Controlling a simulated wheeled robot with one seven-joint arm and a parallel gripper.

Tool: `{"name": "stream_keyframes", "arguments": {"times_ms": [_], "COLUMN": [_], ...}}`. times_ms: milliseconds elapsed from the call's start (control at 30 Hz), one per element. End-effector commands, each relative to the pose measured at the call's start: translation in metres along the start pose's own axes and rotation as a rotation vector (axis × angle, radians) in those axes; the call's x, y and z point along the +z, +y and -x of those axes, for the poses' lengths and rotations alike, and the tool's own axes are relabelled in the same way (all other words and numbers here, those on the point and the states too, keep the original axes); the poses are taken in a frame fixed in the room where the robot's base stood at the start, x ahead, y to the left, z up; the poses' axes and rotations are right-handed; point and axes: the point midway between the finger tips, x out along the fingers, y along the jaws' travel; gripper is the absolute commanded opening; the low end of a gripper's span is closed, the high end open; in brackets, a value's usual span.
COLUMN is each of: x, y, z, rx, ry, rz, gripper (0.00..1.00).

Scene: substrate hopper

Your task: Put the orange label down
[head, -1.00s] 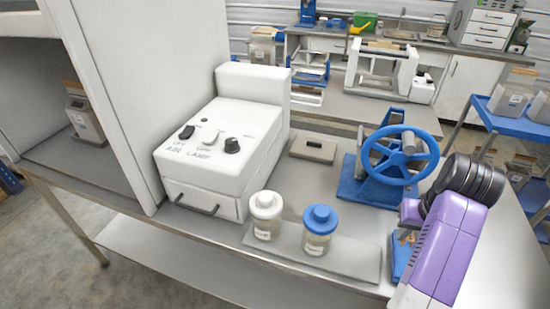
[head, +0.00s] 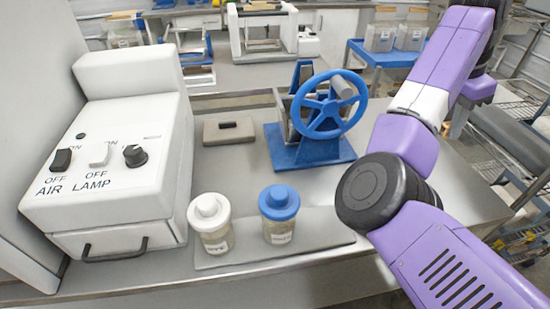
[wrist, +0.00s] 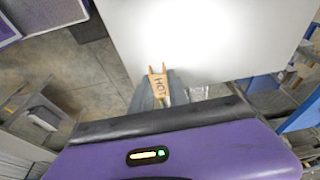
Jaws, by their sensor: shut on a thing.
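In the head view my purple arm reaches to the right side, and the label cannot be made out clearly there.
On the steel bench (head: 440,205) stand a white AIR/LAMP box (head: 115,150), a white-lidded jar (head: 211,222), a blue-lidded jar (head: 279,214) and a blue handwheel device (head: 320,115). A blue cart (head: 385,57) stands behind. The bench's right part looks clear.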

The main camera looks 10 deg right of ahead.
Motion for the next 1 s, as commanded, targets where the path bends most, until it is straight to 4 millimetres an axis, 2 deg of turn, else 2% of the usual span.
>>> {"name": "stream_keyframes", "arguments": {"times_ms": [267,467,800,1000], "x": [-0.001,0.010,0.032,0.039], "y": [0.002,0.002,0.002,0.002], "z": [-0.004,-0.041,-0.119,-0.146], "rx": [0.006,0.007,0.006,0.005], "ry": [0.001,0.000,0.000,0.001], "rz": [-0.017,-0.012,-0.011,-0.013], "gripper": [0.00,0.00,0.00,0.00]}}
